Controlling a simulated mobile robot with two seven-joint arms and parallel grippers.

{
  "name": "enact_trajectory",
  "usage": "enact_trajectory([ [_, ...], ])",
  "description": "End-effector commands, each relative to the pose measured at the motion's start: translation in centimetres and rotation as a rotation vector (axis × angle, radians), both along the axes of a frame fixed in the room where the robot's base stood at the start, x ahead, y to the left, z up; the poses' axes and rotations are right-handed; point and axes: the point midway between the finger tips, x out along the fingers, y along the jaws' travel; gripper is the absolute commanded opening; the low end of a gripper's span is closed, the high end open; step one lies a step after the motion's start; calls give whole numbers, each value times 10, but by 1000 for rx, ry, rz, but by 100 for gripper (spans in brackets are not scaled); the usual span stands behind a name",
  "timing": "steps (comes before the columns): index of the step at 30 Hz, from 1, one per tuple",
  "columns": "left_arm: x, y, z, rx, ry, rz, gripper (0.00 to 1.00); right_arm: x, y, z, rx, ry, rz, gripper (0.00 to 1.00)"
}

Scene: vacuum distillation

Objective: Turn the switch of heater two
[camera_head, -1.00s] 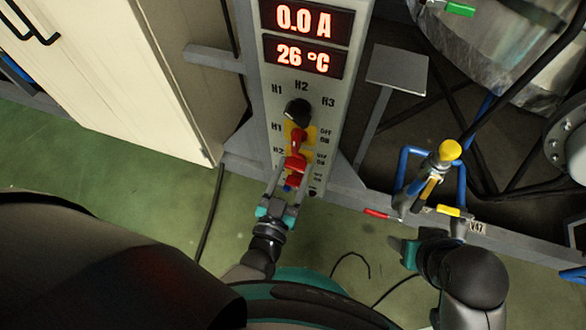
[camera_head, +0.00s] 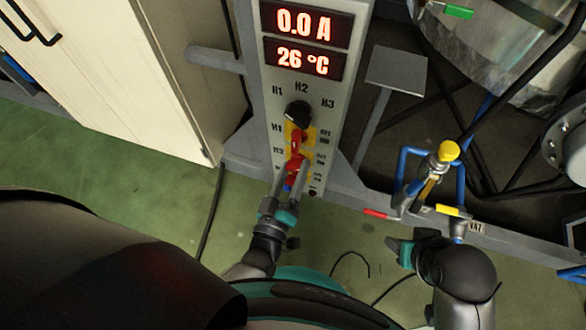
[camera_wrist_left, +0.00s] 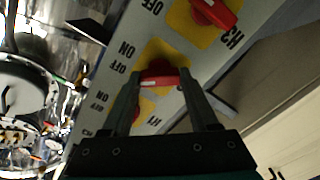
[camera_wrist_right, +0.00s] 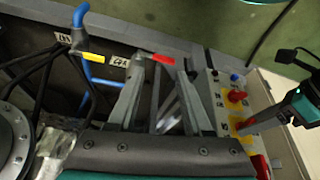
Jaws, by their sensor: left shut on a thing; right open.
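The control panel (camera_head: 332,100) carries a column of red switches on yellow plates, labelled H1, H2 and so on. My left gripper (camera_head: 293,178) reaches up to the panel, its fingers on either side of the red heater two switch (camera_head: 295,164). In the left wrist view, my left gripper (camera_wrist_left: 164,82) is shut on the middle switch's red handle (camera_wrist_left: 160,77), which sits between an upper switch (camera_wrist_left: 214,12) and a lower one mostly hidden by the fingers. My right gripper (camera_wrist_right: 158,88) is open and empty, away from the panel.
Blue pipes (camera_head: 402,165) with a yellow-topped valve (camera_head: 449,151) stand right of the panel. A cream cabinet (camera_head: 120,90) stands left.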

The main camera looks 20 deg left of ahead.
Motion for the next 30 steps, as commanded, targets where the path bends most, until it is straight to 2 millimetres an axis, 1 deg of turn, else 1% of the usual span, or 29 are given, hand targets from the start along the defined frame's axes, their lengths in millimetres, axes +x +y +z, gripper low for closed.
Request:
enact_trajectory([
  [11,1,0,0,-358,11,0,4,-1,0,0,-3,6,2,50],
  [18,1,0,0,-576,18,-2,4,2,0,10,1,-17,3,50],
  [24,1,0,0,-724,23,-1,4,0,0,15,1,-20,1,50],
  [30,1,0,0,-825,26,-1,4,0,0,20,3,-30,0,50],
])
